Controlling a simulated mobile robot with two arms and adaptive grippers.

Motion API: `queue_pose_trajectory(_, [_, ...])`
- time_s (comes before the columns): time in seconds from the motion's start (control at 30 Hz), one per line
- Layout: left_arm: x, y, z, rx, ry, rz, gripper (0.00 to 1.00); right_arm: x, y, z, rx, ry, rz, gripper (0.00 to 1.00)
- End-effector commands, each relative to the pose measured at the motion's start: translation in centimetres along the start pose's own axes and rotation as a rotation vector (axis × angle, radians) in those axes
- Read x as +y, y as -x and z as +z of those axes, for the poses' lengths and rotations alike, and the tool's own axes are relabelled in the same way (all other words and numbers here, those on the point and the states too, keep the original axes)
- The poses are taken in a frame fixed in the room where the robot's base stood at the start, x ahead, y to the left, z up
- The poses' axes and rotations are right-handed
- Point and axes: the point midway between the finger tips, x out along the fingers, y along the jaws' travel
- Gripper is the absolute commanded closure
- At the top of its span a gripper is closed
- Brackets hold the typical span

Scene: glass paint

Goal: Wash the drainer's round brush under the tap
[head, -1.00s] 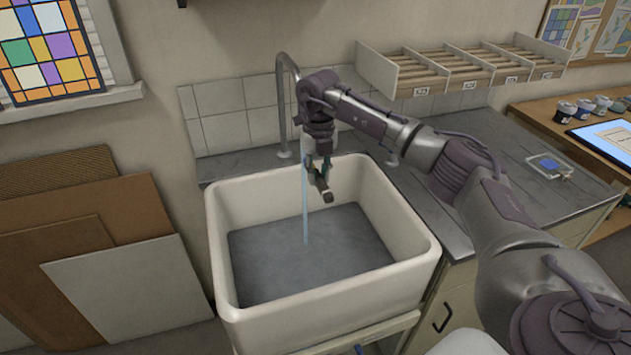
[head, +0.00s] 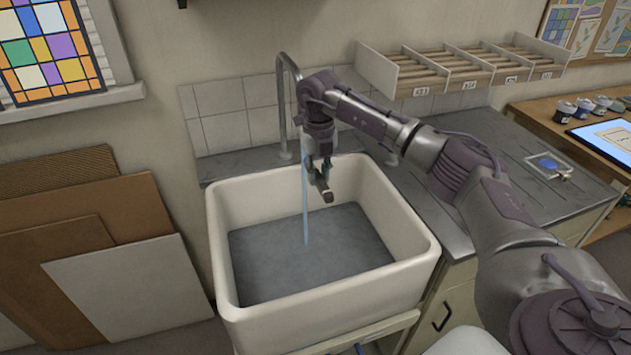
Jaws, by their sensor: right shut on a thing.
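My right gripper (head: 319,166) is above the sink, pointing down, and is shut on the brush (head: 325,192). The brush shows as a short, pale-brown piece with a dark end, tilted down to the right; most of it is hidden by the fingers. The tap (head: 283,100) is a tall grey curved pipe behind the sink. A thin blue stream of water (head: 305,215) falls from it into the sink, just left of the brush in the picture. I cannot tell whether the water touches the brush. My left gripper is not in view.
The white sink (head: 427,248) has a grey floor. The steel drainer (head: 480,140) lies to its right, with a clear tray (head: 535,158) holding something blue. A wooden rack (head: 440,75) hangs above. Boards (head: 130,290) lean at the left.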

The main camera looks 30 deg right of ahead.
Motion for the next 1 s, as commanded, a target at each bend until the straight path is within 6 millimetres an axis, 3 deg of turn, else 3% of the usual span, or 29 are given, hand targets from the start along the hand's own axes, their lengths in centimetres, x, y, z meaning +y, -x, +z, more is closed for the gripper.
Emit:
queue_pose_trajectory(0.7, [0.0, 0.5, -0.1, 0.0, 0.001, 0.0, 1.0, 0.9, 0.1, -0.6, -0.002, -0.003, 0.0, 1.0])
queue_pose_trajectory(1.0, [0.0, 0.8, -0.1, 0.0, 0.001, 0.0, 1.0, -0.1, 0.1, -2.0, -0.003, -0.005, -0.001, 1.0])
